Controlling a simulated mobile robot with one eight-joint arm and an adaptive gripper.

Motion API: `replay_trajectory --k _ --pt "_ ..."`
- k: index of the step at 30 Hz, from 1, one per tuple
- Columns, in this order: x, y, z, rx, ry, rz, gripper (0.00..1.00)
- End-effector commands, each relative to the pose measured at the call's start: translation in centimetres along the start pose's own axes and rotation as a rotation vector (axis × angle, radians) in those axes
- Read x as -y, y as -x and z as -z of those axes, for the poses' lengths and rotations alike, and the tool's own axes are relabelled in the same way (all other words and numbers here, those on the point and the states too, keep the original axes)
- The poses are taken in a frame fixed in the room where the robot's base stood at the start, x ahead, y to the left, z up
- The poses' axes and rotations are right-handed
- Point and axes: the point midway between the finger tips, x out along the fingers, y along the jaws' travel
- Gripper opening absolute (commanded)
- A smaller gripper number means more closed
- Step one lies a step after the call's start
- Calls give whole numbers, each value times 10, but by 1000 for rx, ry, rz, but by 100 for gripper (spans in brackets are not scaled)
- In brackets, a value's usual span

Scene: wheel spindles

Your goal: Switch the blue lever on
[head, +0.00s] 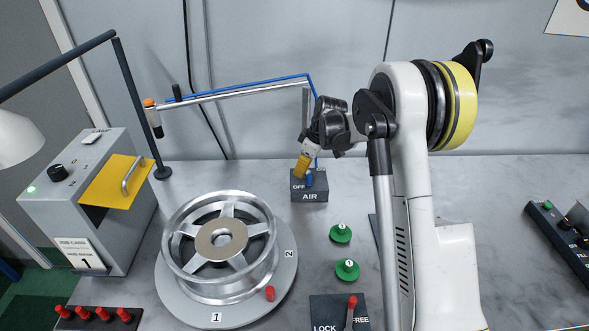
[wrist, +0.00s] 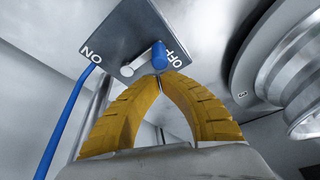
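The blue lever (head: 309,179) stands on the dark AIR box (head: 310,197) at the back of the bench. In the wrist view the lever (wrist: 159,55) leans to the OFF side of the box (wrist: 125,35), with the ON label at the far left. My gripper (head: 301,171) is at the box, just beside the lever. Its yellow fingers (wrist: 161,76) meet at the tips, right by the lever's end. Nothing shows held between them; whether they touch the lever I cannot tell. The ON label is not visible in the head view.
A metal wheel (head: 222,240) sits on a round plate at the left front. A blue hose runs along a jointed boom (head: 235,90) above the box. Green knobs (head: 341,233) and a LOCK/FREE box (head: 338,312) stand nearer. A grey cabinet (head: 85,200) is at left.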

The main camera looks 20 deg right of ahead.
Motion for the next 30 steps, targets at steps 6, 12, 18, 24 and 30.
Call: replay_trajectory --k 6,12,18,24,30 --pt "0 3 -7 0 1 0 0" --pt "0 3 -7 0 1 0 0" --pt "0 3 -8 -1 11 4 0" --pt "-1 4 -11 -1 49 17 0" --pt "-2 5 -13 0 74 26 0"
